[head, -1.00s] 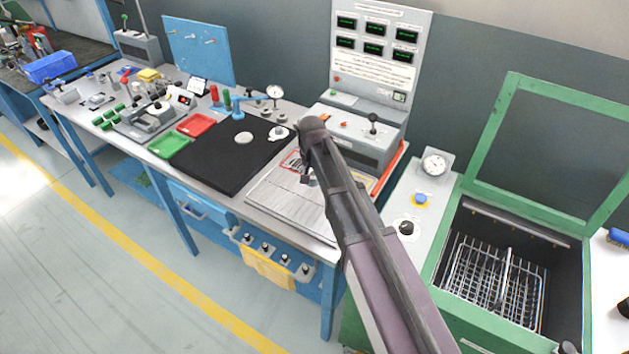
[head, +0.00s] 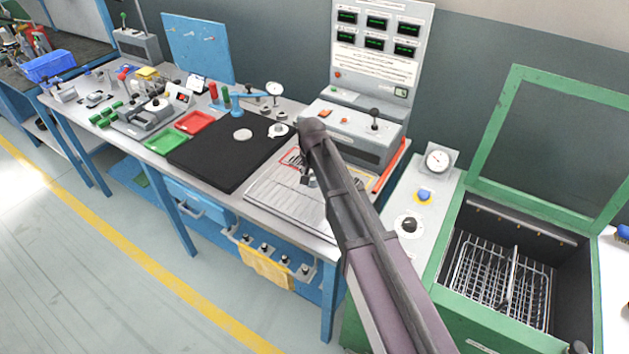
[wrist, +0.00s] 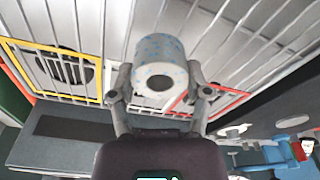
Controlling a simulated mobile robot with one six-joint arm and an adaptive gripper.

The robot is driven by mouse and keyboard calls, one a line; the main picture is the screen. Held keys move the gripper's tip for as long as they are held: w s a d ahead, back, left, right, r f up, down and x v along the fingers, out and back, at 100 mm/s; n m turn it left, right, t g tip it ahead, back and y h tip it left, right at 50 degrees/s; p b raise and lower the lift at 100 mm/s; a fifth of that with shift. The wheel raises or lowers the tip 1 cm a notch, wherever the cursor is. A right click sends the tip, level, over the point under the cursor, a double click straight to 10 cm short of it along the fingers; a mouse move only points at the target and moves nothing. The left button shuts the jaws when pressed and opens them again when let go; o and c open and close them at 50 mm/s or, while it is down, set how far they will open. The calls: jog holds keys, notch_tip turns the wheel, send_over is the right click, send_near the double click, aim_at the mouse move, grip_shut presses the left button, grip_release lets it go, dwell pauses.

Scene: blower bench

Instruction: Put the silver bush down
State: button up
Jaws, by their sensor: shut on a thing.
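In the wrist view my gripper (wrist: 160,84) is shut on a short, pale silver bush (wrist: 158,52) with blue speckles and a dark round bore facing the camera. One finger presses on each side of it. Behind it is a slatted metal plate (wrist: 110,12), with a yellow frame (wrist: 98,98) around a dark round opening at left and a red frame (wrist: 243,95) at right. I cannot tell how far the bush is from the slats. In the head view my gripper (head: 307,178) is over the slatted plate (head: 283,207), mostly hidden by my arm, and the bush cannot be made out.
A black mat (head: 215,168) with a pale disc (head: 242,134) lies left of the plate. Green (head: 165,142) and red (head: 195,122) trays sit beyond it. A grey control box (head: 352,135) stands behind the plate. An open green-framed bin (head: 455,235) with a wire basket is at right.

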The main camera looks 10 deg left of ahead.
jog(key=shift+f, duration=0.1)
dwell(0.3)
jog(key=shift+f, duration=0.15)
jog(key=o, duration=1.3)
jog(key=shift+o, duration=0.2)
jog(key=shift+r, duration=0.2)
notch_tip(320, 180, up, 12)
jog(key=s+p, duration=0.1)
jog(key=p, duration=1.1)
jog(key=shift+s, duration=0.25)
